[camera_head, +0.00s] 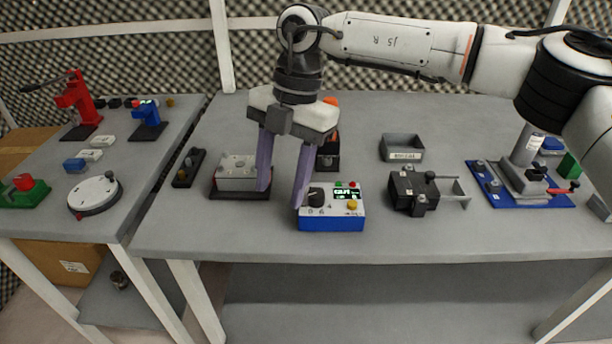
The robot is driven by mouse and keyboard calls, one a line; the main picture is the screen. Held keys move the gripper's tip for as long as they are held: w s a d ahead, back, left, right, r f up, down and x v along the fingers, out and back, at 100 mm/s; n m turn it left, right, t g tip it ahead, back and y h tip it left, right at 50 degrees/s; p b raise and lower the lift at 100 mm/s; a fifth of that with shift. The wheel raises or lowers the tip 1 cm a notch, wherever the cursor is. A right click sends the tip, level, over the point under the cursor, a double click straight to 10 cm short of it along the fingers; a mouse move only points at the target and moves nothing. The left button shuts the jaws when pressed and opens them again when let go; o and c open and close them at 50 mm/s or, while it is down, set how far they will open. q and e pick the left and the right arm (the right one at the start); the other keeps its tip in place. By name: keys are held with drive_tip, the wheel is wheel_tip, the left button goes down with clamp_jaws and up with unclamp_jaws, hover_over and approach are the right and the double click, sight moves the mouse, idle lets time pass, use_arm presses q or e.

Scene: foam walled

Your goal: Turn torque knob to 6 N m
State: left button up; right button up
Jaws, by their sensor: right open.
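The torque control box (332,222) is blue below with a pale top panel and stands near the front edge of the right-hand table. Its dark knob (317,197) sits at the left of the panel, with number marks near it. The panel also has a small lit display (343,192), red and green buttons and a yellow button. The knob's exact setting is too small to read. My right gripper (280,199) points down with its purple fingers spread, open and empty. One fingertip is beside the knob's left; the other is farther left, by the grey block. My left gripper is not in view.
A grey block on a dark base (238,175) stands left of the box. A black clamp fixture (413,190) stands to the right, with a grey bin (401,148) behind it. A blue-based fixture (520,184) is farther right. The table's front strip is clear.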

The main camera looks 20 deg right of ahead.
sight(317, 193)
drive_tip(key=w+d+r+m+t+h, duration=0.1)
drive_tip(key=w+d+r+m+h, duration=0.15)
drive_tip(key=d+r, duration=0.35)
drive_tip(key=shift+n, duration=0.25)
drive_tip(key=f, duration=0.3)
drive_tip(key=d+f, duration=0.1)
drive_tip(key=f, duration=0.7)
drive_tip(key=shift+w+d+f, duration=0.15)
drive_tip(key=shift+w, duration=0.2)
drive_tip(key=c, duration=1.1)
